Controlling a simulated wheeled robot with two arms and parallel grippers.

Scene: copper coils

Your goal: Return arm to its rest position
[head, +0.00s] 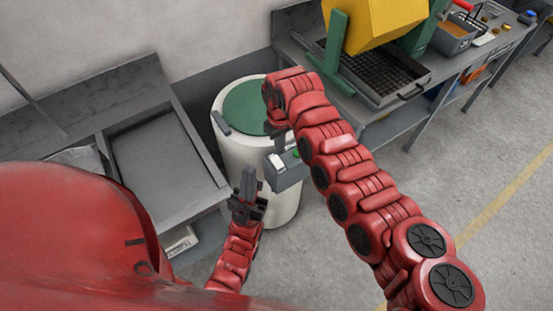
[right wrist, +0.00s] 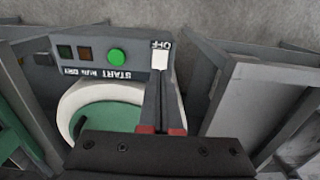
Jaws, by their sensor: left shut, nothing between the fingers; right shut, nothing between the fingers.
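My right arm reaches in from the lower right in the head view. Its gripper (head: 277,130) points down above a grey control box (head: 290,178) on the front of a white round machine (head: 232,150) with a green top. In the right wrist view the shut, empty fingers (right wrist: 160,85) are near the white switch (right wrist: 160,54) marked OFF; contact cannot be told. The box also has a green button (right wrist: 117,56) marked START. My left gripper (head: 248,178) is shut and empty, pointing up in front of the machine.
A grey bench with a recessed tray (head: 160,160) stands left of the machine. A grey table at the right holds a yellow container (head: 372,22) on green supports over a black mesh tray (head: 385,75). Open floor (head: 490,180) lies at the right.

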